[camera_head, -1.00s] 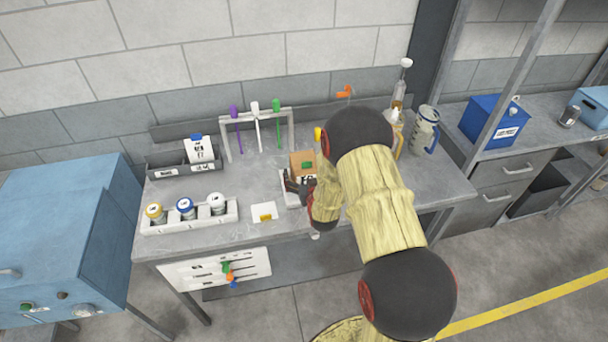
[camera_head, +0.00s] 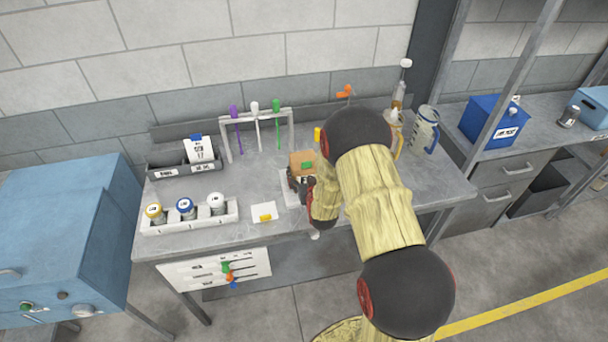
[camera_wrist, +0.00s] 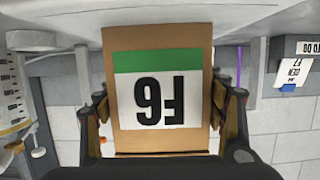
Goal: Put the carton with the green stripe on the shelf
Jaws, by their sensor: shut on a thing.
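The brown carton (camera_head: 302,157) stands on the workbench, its green stripe partly in sight. In the wrist view the carton (camera_wrist: 160,48) fills the middle, with a green stripe above a white label whose marking appears upside down. My gripper (camera_head: 302,180) is at the carton's near side and hides its lower part. In the wrist view my gripper (camera_wrist: 163,108) has a finger on each side of the carton and is shut on it. A metal shelf rack (camera_head: 521,75) stands at the right. I cannot tell whether the carton touches the surface below.
A white rack of capped jars (camera_head: 190,216), a yellow-marked card (camera_head: 264,212), a grey bin (camera_head: 165,166) and a stand with coloured tools (camera_head: 257,112) are left of the carton. Bottles and a jug (camera_head: 425,130) stand right, beyond my arm. A blue box (camera_head: 495,120) sits on the right-hand bench.

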